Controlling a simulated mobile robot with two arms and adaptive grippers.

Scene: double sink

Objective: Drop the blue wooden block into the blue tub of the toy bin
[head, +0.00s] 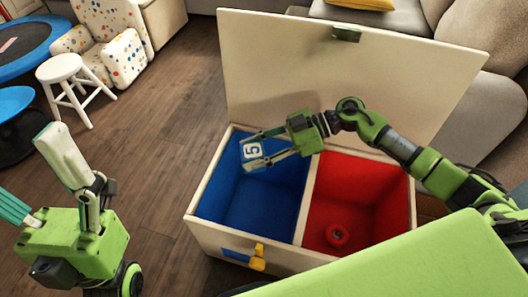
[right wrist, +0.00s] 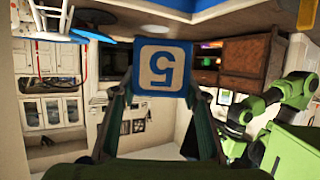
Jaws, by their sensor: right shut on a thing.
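The block also shows between the fingertips in the right wrist view (right wrist: 162,68). How high it is above the tub's floor is hard to tell. My left gripper (head: 40,175) is at the left, with its fingers spread apart and nothing between them, away from the bin.
The bin's red tub (head: 350,200) holds a red ring-like thing (head: 337,235). The raised cream lid (head: 340,75) stands behind the tubs. Wooden floor left of the bin is clear.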

